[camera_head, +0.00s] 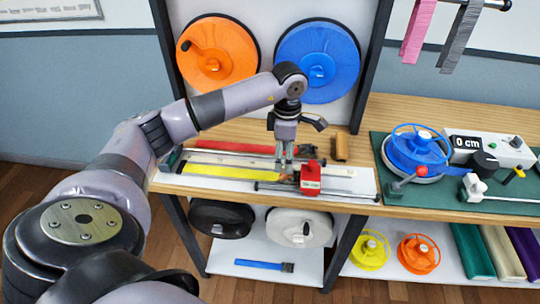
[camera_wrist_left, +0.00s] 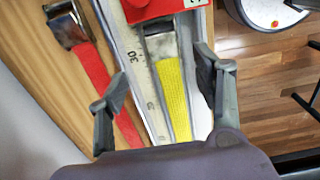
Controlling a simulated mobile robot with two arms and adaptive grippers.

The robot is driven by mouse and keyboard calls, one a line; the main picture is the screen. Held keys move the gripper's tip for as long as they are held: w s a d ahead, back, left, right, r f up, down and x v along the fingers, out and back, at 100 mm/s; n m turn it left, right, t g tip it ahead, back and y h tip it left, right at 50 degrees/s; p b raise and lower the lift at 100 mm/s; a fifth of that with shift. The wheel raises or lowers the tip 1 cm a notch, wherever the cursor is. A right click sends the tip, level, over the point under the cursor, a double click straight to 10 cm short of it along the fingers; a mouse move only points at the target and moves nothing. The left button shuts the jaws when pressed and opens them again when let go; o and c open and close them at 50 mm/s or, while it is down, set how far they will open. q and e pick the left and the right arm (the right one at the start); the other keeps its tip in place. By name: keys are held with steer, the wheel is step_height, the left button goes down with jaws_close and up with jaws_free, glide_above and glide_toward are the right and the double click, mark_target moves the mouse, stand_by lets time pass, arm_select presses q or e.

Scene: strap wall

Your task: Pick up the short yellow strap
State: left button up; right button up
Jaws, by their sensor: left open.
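The yellow strap (camera_head: 232,172) lies flat on the white measuring board (camera_head: 345,184) on the wooden bench, beside a red strap (camera_head: 238,146). In the left wrist view the yellow strap (camera_wrist_left: 174,100) runs between my fingers, with a metal end piece at the red block (camera_wrist_left: 150,8). My left gripper (camera_head: 284,168) points down over the board near the red block (camera_head: 310,178). It is open, with the fingers apart on both sides of the yellow strap (camera_wrist_left: 165,95); I cannot tell the height left. My right gripper is not in view.
A brown block (camera_head: 341,148) lies behind the board. To the right, a green mat (camera_head: 490,190) bears a blue reel (camera_head: 418,150) and a length display (camera_head: 467,142). Orange (camera_head: 217,52) and blue (camera_head: 318,58) reels hang behind. More reels and a blue strap (camera_head: 262,265) are on the lower shelf.

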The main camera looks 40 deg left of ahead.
mark_target(282, 178)
arm_select(q)
steer(key=f, duration=0.1)
steer(key=f+p, duration=0.1)
steer(key=f, duration=0.1)
steer(key=f+p, duration=0.1)
steer(key=f, duration=0.1)
steer(key=shift+s+d+f, duration=0.2)
steer(key=shift+d+f, duration=0.05)
steer(key=shift+f, duration=0.3)
steer(key=shift+c, duration=0.2)
steer(key=c, duration=1.3)
steer(key=shift+r, duration=0.15)
